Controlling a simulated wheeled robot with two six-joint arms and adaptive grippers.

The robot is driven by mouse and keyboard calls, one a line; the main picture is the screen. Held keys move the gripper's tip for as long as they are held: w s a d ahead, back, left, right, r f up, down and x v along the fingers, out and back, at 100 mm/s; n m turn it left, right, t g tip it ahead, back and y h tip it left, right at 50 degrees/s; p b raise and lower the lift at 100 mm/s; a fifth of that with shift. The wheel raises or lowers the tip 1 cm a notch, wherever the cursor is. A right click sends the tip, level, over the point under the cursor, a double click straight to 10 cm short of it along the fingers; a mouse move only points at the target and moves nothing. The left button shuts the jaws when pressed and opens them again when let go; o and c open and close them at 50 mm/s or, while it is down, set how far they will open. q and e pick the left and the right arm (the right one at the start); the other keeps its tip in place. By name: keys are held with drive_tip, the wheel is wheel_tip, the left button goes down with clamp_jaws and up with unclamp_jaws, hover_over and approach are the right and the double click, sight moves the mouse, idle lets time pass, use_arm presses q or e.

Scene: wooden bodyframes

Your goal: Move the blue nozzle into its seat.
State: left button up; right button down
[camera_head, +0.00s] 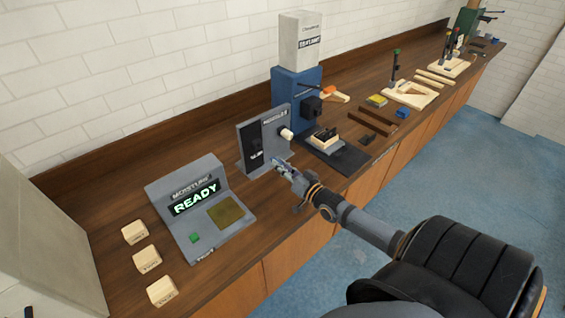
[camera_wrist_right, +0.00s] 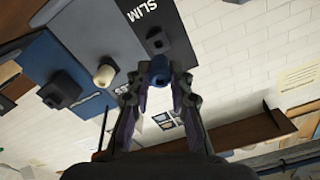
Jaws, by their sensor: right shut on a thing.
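My right gripper (camera_head: 283,168) is at the front of the grey panel stand (camera_head: 248,150) on the bench. In the right wrist view the gripper (camera_wrist_right: 160,82) is shut on the blue nozzle (camera_wrist_right: 159,70), held between its fingertips. Just beyond the nozzle is a dark square socket (camera_wrist_right: 157,40), beside the label SLIM. The nozzle's far end looks close to this socket; I cannot tell whether they touch. In the head view the fingers hide most of the nozzle. A cream nozzle (camera_head: 286,133) sticks out of the same stand and also shows in the wrist view (camera_wrist_right: 104,75). My left gripper is not in view.
A grey moisture meter (camera_head: 180,207) reading READY stands left of the stand, with several wooden blocks (camera_head: 147,259) beyond it. A blue machine (camera_head: 296,92) stands behind, to the right. A black mat (camera_head: 350,158) lies before it.

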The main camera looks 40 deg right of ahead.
drive_tip(key=shift+w+d+r, duration=0.1)
drive_tip(key=shift+d+r, duration=0.05)
drive_tip(key=shift+d, duration=0.1)
drive_tip(key=shift+w+r, duration=0.1)
drive_tip(key=w+b, duration=0.3)
drive_tip(key=shift+w+a+f, duration=0.15)
drive_tip(key=shift+w+f, duration=0.15)
drive_tip(key=shift+w, duration=0.05)
drive_tip(key=shift+w+r+b, duration=0.25)
drive_tip(key=shift+w+b, duration=0.4)
drive_tip(key=shift+w, duration=0.3)
idle(0.7)
